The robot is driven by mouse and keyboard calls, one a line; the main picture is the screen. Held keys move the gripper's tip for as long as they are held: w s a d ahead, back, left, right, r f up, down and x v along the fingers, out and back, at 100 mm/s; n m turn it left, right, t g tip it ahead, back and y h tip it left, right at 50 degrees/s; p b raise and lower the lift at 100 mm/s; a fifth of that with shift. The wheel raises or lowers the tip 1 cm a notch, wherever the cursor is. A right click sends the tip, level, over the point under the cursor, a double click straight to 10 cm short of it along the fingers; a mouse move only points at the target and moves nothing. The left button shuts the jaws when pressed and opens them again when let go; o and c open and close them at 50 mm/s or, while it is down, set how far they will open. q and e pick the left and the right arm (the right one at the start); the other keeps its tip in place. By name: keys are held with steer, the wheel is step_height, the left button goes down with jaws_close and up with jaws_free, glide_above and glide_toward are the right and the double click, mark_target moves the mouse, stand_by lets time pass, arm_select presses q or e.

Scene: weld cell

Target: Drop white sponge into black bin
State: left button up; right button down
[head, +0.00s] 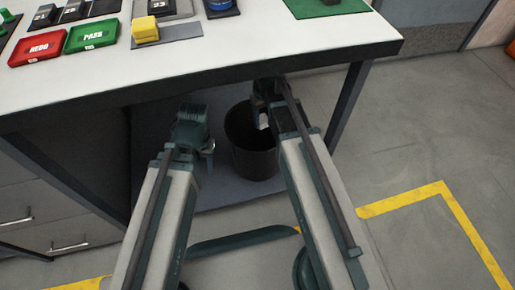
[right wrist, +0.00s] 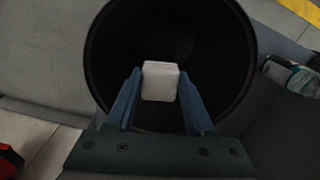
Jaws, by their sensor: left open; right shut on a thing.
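The white sponge (right wrist: 160,81) is a small pale block between the fingertips of my right gripper (right wrist: 160,88) in the right wrist view. That gripper is shut on it. The black bin (right wrist: 104,58) is round and open-topped, and its dark mouth lies behind the sponge in that view. In the head view the bin (head: 255,160) stands under the table, and my right gripper (head: 266,112) is over its opening, with a bit of the white sponge (head: 264,119) showing. My left gripper (head: 208,148) is open and empty, left of the bin. The bin's inside is dark.
The white table (head: 300,45) overhangs the bin, with a dark leg (head: 350,105) to the right. On it are a red tray (head: 37,48), a green tray (head: 92,36) and a yellow block (head: 145,29). A bottle-like object (right wrist: 290,75) lies right of the bin.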

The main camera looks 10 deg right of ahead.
steer(key=shift+c, duration=1)
jaws_free()
arm_select(q)
steer(key=shift+r, duration=0.1)
arm_select(e)
step_height(320, 180, up, 8)
steer(key=p, duration=0.7)
steer(key=shift+f+p, duration=0.2)
steer(key=shift+p, duration=0.15)
arm_select(q)
step_height(320, 180, up, 8)
steer(key=shift+f, duration=0.25)
steer(key=shift+a+f, duration=0.1)
arm_select(e)
steer(key=shift+f, duration=0.1)
